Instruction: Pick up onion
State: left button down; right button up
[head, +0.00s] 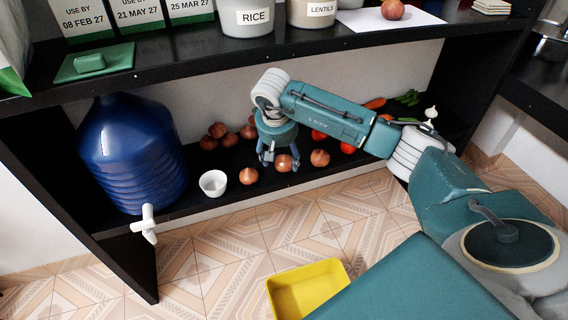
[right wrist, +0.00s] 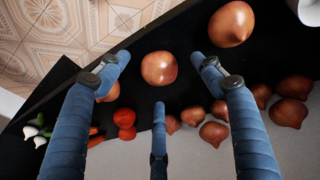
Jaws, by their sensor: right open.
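Several brown onions lie on the low black shelf. One onion (head: 284,163) is right at my right gripper (head: 278,160) in the head view. In the right wrist view this onion (right wrist: 159,68) lies between the spread blue fingers of my right gripper (right wrist: 160,85), apart from them. A second onion (head: 320,158) lies just right of the gripper, and a third onion (head: 248,176) lies just left of it. More onions (head: 218,130) sit in a group toward the back wall. My right gripper is open, empty and points down over the shelf. My left gripper is not in view.
A white cup (head: 213,183) stands left of the onions, and a large blue water jug (head: 130,150) with a white tap stands at the left. Tomatoes (head: 347,147), a carrot (head: 375,103) and green vegetables lie to the right. The upper shelf (head: 200,47) overhangs. A yellow bin (head: 308,290) is on the floor.

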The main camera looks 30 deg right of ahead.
aim_at(283, 159)
jog(key=shift+w+d, duration=0.25)
jog(key=x, duration=0.5)
jog(key=shift+w+d+b, duration=0.15)
jog(key=shift+b, duration=0.25)
jog(key=c, duration=1.2)
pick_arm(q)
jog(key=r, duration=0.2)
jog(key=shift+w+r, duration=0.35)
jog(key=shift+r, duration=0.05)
pick_arm(e)
jog(key=shift+c, duration=0.2)
jog(key=shift+r, duration=0.1)
